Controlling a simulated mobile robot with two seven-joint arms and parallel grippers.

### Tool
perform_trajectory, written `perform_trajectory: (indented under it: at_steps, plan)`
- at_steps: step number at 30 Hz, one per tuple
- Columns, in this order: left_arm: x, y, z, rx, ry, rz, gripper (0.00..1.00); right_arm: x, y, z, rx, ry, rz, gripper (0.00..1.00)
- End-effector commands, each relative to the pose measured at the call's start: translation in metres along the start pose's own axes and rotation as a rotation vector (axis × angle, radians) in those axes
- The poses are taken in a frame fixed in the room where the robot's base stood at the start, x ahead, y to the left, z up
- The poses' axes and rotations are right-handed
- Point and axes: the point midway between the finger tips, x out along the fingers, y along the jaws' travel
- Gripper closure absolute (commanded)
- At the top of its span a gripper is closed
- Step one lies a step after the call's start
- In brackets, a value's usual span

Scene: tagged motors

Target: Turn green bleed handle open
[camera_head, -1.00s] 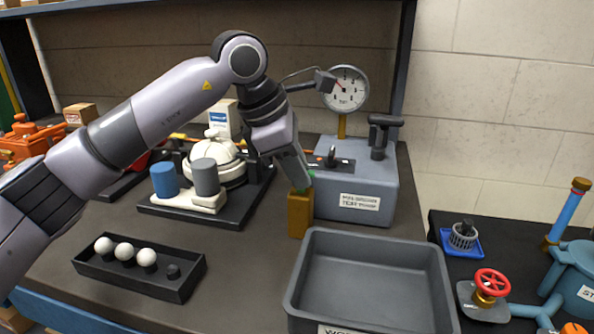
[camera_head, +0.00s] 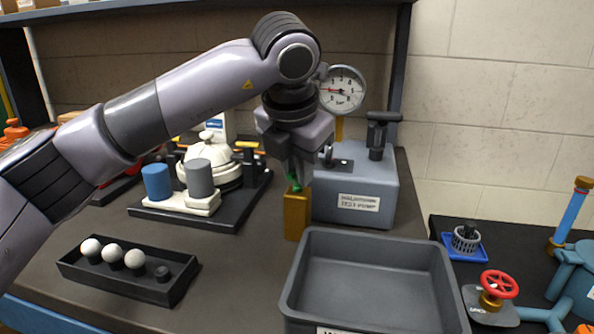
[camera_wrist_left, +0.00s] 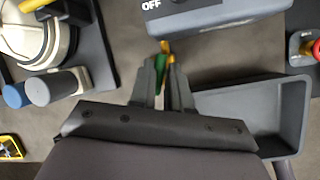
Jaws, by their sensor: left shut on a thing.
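The green bleed handle (camera_head: 296,188) sits on top of a brass block (camera_head: 297,214) beside the grey test pump (camera_head: 360,192). My left gripper (camera_head: 297,180) points down over the block, its fingers shut on the green handle. In the left wrist view the green handle (camera_wrist_left: 160,84) shows between the two fingertips, with a yellow brass piece close by. The fingers hide much of the handle. The pressure gauge (camera_head: 343,90) stands behind the pump, partly covered by my arm. My right gripper is not in view.
A grey empty tray (camera_head: 370,262) stands right in front of the brass block. A black rack (camera_head: 130,274) with white balls lies at the front left. A white pump assembly (camera_head: 212,165) is to the left. A red handwheel (camera_head: 499,284) is at the right.

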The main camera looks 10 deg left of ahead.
Motion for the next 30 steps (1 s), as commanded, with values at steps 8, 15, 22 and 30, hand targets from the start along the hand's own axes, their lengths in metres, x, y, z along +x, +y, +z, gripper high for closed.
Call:
perform_trajectory:
  at_steps: [8, 15, 22, 30]
  plan:
    - [-0.0025, 0.002, 0.0031, -0.203, 0.034, 0.089, 1.0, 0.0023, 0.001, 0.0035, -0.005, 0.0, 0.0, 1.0]
    - [-0.0026, 0.0019, 0.0036, -0.312, 0.057, 0.134, 1.0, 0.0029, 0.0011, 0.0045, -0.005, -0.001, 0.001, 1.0]
    - [-0.0025, 0.0025, 0.0035, -0.359, 0.068, 0.153, 1.0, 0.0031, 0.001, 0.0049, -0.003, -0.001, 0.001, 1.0]
    - [-0.0023, 0.0028, 0.0033, -0.369, 0.071, 0.158, 1.0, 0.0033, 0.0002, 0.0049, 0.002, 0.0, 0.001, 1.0]
